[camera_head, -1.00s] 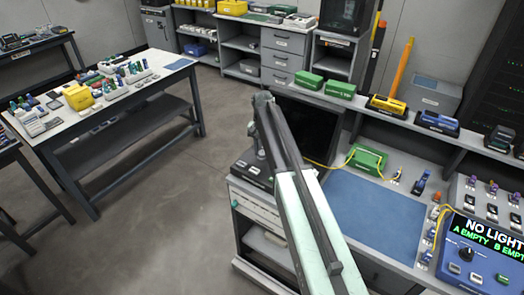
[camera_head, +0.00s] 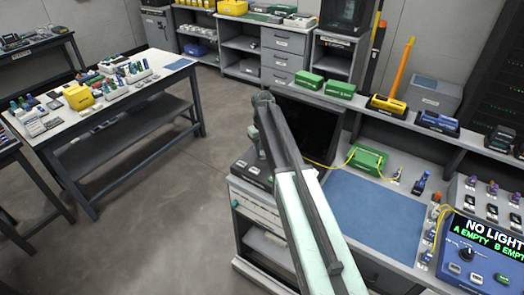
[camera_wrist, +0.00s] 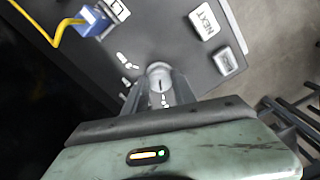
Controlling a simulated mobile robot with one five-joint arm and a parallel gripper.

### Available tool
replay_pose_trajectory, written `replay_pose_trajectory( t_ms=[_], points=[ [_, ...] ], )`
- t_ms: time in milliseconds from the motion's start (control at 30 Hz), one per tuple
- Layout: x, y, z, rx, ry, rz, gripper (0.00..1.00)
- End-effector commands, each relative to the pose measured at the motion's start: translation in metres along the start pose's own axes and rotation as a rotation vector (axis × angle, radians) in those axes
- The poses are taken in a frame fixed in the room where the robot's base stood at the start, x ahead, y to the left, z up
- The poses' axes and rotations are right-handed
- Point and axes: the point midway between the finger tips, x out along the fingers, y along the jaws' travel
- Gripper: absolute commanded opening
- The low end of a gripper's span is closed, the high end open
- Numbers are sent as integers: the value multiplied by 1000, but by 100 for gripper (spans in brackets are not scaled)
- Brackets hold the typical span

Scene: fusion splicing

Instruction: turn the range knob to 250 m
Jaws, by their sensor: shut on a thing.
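The range knob (camera_wrist: 159,72) is a light grey round knob with a dark pointer line, on the dark top face of an instrument. It sits between the fingertips of my gripper (camera_wrist: 160,84), which is shut on it in the wrist view. Small white scale marks lie to the left of the knob and below it, too small to read. The fingers hide part of the dial. In the head view the instrument (camera_head: 250,173) stands at the left end of the bench, and my gripper (camera_head: 259,154) reaches down to it.
A NEXT button (camera_wrist: 204,21) and another grey button (camera_wrist: 229,61) are right of the knob. A blue connector (camera_wrist: 92,20) with a yellow cable is upper left. A black screen (camera_head: 306,128) stands behind the instrument. A blue mat (camera_head: 375,212) lies clear at right.

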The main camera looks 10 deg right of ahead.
Motion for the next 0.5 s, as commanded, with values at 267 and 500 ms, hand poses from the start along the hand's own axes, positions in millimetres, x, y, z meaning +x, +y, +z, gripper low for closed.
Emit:
replay_pose_trajectory(
  t_ms=[267, 500],
  points=[
    [0, -2, -2, -59, 3, -3, 0],
    [0, -2, -2, -67, 4, -4, 0]
  ],
)
